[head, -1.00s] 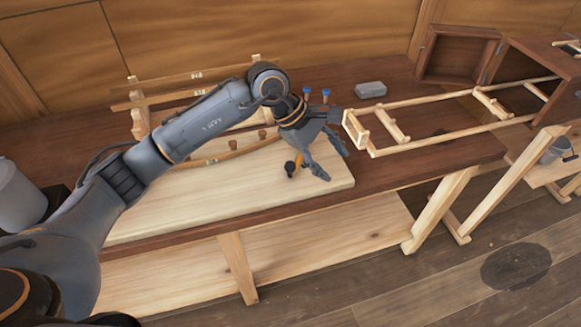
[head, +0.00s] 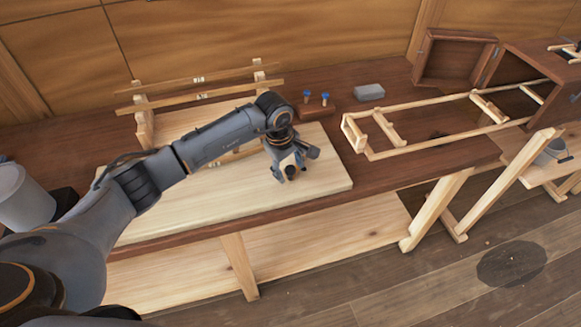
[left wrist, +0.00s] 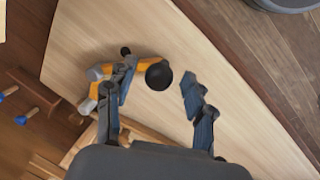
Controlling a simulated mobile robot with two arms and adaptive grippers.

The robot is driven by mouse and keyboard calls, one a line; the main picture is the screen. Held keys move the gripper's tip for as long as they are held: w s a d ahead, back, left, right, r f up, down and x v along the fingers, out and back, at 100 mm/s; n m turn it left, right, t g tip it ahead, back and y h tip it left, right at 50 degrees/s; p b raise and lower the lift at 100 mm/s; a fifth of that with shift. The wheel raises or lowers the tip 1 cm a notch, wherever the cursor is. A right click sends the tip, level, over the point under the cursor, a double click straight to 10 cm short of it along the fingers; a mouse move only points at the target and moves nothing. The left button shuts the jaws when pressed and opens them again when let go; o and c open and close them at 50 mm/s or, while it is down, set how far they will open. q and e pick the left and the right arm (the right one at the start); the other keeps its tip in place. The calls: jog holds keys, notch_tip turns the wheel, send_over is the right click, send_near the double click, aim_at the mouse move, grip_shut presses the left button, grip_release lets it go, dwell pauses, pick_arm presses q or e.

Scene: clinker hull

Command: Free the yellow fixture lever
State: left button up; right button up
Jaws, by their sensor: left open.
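The yellow fixture lever (left wrist: 101,74) shows in the left wrist view on the pale board (left wrist: 235,110). It has a round black knob (left wrist: 158,75), and part of its yellow body is hidden behind one finger. My left gripper (left wrist: 160,78) is open. The knob appears between its fingers, closer to the left one; I cannot tell whether they touch. In the head view my left gripper (head: 291,172) is over the right part of the pale board (head: 200,212) and largely covers the lever. My right gripper is not in view.
Two blue-topped pegs (head: 325,98) stand in a block behind the gripper. A grey block (head: 369,92) and a wooden ladder-like frame (head: 440,140) lie to the right. A slatted wooden rack (head: 146,118) stands behind the board. The board's front left is clear.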

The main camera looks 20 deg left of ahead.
pick_arm(q)
jog(key=shift+w+d+f, duration=0.1)
jog(key=shift+w+f, duration=0.1)
jog(key=shift+f, duration=0.85)
grip_shut()
